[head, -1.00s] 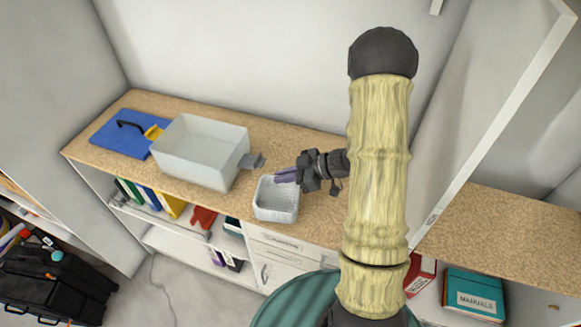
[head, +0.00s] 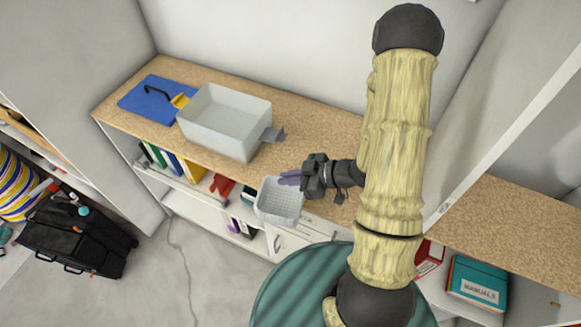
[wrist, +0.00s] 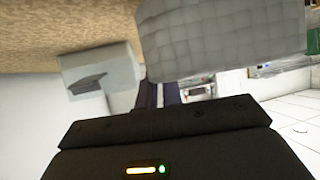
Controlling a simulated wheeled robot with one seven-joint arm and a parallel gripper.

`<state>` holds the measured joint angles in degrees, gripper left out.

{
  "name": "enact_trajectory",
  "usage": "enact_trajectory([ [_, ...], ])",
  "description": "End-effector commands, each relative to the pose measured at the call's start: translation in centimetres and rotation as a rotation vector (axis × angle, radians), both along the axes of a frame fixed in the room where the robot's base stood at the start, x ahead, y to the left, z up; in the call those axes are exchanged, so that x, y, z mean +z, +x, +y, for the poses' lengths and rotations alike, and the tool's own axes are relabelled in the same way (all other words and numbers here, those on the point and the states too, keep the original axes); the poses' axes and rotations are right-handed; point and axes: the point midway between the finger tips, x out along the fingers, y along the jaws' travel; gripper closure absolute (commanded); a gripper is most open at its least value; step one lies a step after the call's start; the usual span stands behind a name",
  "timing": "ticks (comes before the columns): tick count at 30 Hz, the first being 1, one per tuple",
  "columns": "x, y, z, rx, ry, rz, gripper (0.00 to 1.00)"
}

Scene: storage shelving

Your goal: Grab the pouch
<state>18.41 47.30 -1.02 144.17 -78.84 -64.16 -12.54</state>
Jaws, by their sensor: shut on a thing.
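A pale, open-topped, basket-like container (head: 278,207) with a grid texture is at my gripper and may be the pouch; I see no other clear pouch. It hangs at and beyond the counter's front edge. My gripper (head: 288,179) has purple fingers and is shut on its rear rim. In the wrist view the container (wrist: 222,40) fills the upper middle, just beyond the fingers (wrist: 160,94). The exact contact between fingers and rim is hard to see.
A translucent tub (head: 225,135) with a grey tab (head: 273,134) stands left on the cork-coloured counter (head: 315,135). A blue board (head: 150,97) lies further left. Shelves with binders are below. A black bag (head: 75,240) is on the floor. A tall panel (head: 490,130) stands right.

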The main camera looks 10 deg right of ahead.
Motion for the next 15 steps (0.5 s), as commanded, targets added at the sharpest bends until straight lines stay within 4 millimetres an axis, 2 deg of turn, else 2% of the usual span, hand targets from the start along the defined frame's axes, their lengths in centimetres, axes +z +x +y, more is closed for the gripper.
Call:
enact_trajectory([
  [1,0.8,-0.3,0.2,-0.002,0.003,0.006,1.00],
  [15,0.1,-1.6,0.9,-0.002,-0.006,0.003,1.00],
])
